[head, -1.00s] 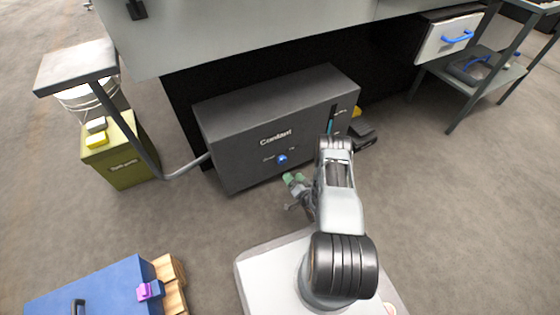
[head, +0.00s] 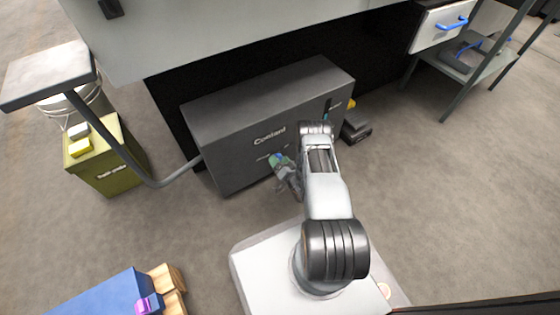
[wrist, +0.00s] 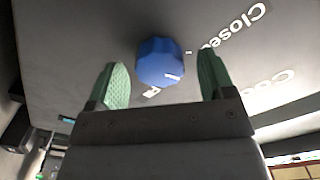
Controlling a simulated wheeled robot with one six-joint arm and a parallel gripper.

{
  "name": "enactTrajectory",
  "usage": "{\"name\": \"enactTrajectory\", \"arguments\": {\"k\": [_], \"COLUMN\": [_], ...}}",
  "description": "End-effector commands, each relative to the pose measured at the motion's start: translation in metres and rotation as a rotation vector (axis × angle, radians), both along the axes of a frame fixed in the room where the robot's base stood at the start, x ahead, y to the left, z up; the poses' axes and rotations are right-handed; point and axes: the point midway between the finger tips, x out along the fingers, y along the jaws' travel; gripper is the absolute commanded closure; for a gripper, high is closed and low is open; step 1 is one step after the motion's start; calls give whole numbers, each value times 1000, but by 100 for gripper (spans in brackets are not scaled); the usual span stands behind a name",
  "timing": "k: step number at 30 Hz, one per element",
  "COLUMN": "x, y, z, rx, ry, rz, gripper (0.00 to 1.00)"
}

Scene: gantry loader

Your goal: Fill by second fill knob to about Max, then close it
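The grey coolant tank (head: 235,157) stands under the machine. Its blue knob (wrist: 160,62) shows in the wrist view, with a white pointer line near its lower right edge. My gripper (head: 281,161) is at the tank's front and hides the knob in the head view. In the wrist view its two green fingers (wrist: 165,75) are spread on either side of the knob, with gaps showing. "Closed" is printed to the knob's right; another label below it is too small to read. A narrow level gauge (head: 327,110) with a teal part is on the tank's right front, its lower end hidden by my arm.
A bent pipe (head: 178,174) runs to the tank's left side from a grey tray (head: 45,75). An olive bin (head: 108,168) stands at left, a blue box (head: 100,297) at lower left. A shelf cart (head: 478,70) is at upper right. Floor right of my arm is clear.

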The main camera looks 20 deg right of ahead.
Motion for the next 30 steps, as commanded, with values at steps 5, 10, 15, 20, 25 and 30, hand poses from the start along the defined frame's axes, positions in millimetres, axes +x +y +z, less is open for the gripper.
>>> {"name": "enactTrajectory", "arguments": {"k": [5,10,15,20,25,30], "x": [0,0,-1,-1,-1,-1], "y": [0,-1,-1,-2,-2,-2], "z": [0,0,0,0,0,0], "rx": [0,0,0,-11,-72,-185], "ry": [0,0,0,-2,-10,-22], "rz": [0,-1,-3,-3,-3,-4], "gripper": [41,57,73,74,74,74]}}
